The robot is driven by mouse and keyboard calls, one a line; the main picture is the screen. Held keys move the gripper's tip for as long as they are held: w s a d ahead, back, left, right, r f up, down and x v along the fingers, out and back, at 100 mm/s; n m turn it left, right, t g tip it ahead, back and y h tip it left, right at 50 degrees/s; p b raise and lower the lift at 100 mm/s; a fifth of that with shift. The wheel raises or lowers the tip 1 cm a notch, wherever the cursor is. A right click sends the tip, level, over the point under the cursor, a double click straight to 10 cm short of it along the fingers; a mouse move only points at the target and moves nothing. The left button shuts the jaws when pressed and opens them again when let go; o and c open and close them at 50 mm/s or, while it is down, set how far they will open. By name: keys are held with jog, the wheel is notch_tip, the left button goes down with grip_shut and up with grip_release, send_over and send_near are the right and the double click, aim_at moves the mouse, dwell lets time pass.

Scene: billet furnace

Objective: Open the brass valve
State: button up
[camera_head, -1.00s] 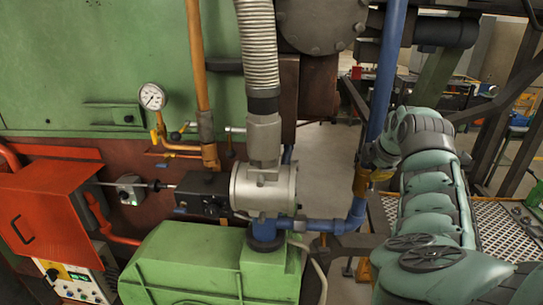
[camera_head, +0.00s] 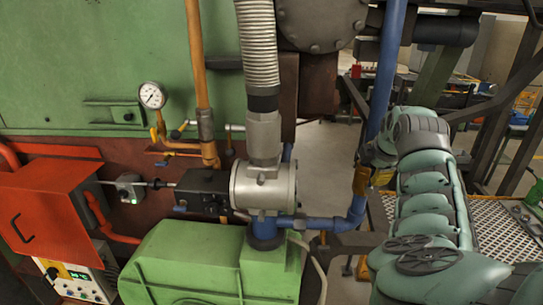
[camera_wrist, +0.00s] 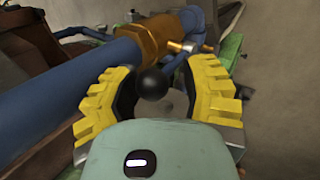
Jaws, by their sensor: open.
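The brass valve (camera_wrist: 155,40) is a brass-coloured body around the blue pipe, with a small brass stem at its right side. In the head view the brass valve (camera_head: 361,182) sits on the upright blue pipe, partly beside my gripper (camera_head: 381,175). A black ball knob (camera_wrist: 152,83) shows just past my palm in the wrist view. My gripper (camera_wrist: 162,78) is open, its yellow fingers on either side of the knob with gaps visible. How the knob joins the valve is hard to tell.
The blue pipe (camera_head: 388,70) rises behind my arm. A green machine housing (camera_head: 190,265), a silver cylinder (camera_head: 262,187) and a red box (camera_head: 45,210) lie to the left. A pressure gauge (camera_head: 152,95) is on the green wall. Metal grating (camera_head: 500,235) lies right of my arm.

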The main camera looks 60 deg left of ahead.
jog(key=shift+a+r, duration=0.25)
jog(key=shift+r, duration=0.05)
jog(key=shift+d+r, duration=0.15)
jog(key=shift+r, duration=0.25)
jog(key=v, duration=0.7)
jog(key=shift+d+f, duration=0.25)
jog(key=shift+s, duration=0.15)
